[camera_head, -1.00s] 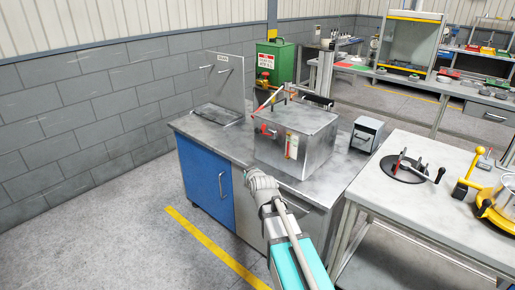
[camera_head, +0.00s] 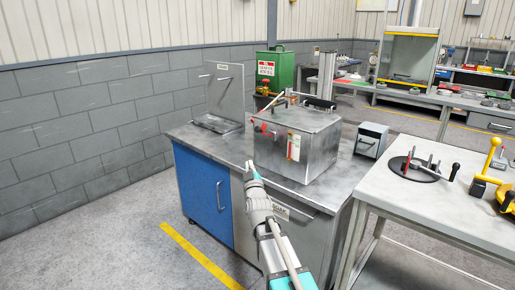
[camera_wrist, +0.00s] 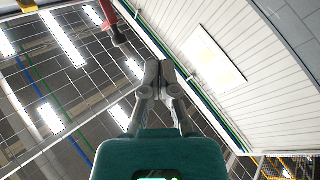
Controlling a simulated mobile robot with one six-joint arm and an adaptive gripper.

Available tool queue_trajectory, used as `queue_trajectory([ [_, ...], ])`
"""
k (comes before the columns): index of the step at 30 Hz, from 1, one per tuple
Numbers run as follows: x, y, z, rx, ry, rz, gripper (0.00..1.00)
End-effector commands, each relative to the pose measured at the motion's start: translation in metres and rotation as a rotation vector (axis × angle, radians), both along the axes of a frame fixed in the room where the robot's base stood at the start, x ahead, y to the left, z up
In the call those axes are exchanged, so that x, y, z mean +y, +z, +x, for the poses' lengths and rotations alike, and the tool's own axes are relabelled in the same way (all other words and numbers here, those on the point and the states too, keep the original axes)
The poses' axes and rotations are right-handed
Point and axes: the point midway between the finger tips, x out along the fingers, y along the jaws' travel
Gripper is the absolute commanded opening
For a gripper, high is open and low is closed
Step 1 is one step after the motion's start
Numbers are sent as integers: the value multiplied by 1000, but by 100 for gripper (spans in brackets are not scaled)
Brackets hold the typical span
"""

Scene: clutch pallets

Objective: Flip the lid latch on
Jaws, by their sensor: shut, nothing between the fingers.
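A grey metal box (camera_head: 318,152) with a closed-looking lid (camera_head: 305,119) stands on the workbench. A small red handle (camera_head: 264,128) is on its left front side, and thin levers with red and dark parts (camera_head: 284,100) are on top. I cannot tell which part is the lid latch or how it is set. My gripper (camera_head: 249,168) is in front of the box's left side, below the red handle and apparently apart from it. In the wrist view my gripper (camera_wrist: 160,70) is shut and empty, pointing up; a red-tipped part (camera_wrist: 112,25) shows at upper left.
The workbench (camera_head: 205,143) has a blue cabinet door (camera_head: 205,190). A small grey box (camera_head: 370,140) stands right of the metal box. A second table (camera_head: 400,205) at right carries a dark round fixture (camera_head: 407,168) and yellow clamp (camera_head: 489,175). Open floor lies at left.

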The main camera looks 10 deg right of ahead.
Motion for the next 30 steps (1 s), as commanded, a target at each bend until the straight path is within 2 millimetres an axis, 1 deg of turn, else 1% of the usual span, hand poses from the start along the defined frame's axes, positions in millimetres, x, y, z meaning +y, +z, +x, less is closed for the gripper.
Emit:
queue_trajectory([
  [1,-1,-9,2,-32,-11,-7,0],
  [10,-9,-17,-1,-224,-92,-49,0],
  [18,-17,-24,-8,-377,-171,-78,0],
  [24,-20,-26,-13,-440,-210,-89,0],
  [30,-21,-25,-15,-458,-221,-92,0],
])
